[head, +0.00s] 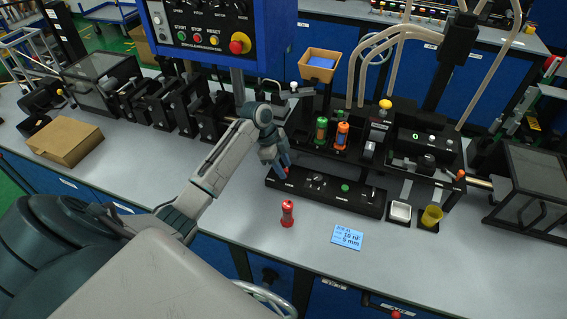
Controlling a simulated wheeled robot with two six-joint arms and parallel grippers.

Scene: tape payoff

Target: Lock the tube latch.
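My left gripper (281,167) is at the left end of a long black base strip (325,191) on the bench, pointing down. A small red spot shows at its fingertips, and I cannot tell whether the fingers are open or shut. A green tube (321,129) and an orange tube (342,134) stand upright side by side in the black fixture behind the strip. A red tube (287,213) stands upright on the bench in front of the strip. I cannot make out which part is the tube latch. My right gripper is not in view.
A blue card (347,237) lies on the bench. A white dish (400,211) and a yellow cup (432,216) stand at the strip's right. A control panel (200,27) hangs above left. A cardboard box (65,141) lies far left. Bench around the red tube is clear.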

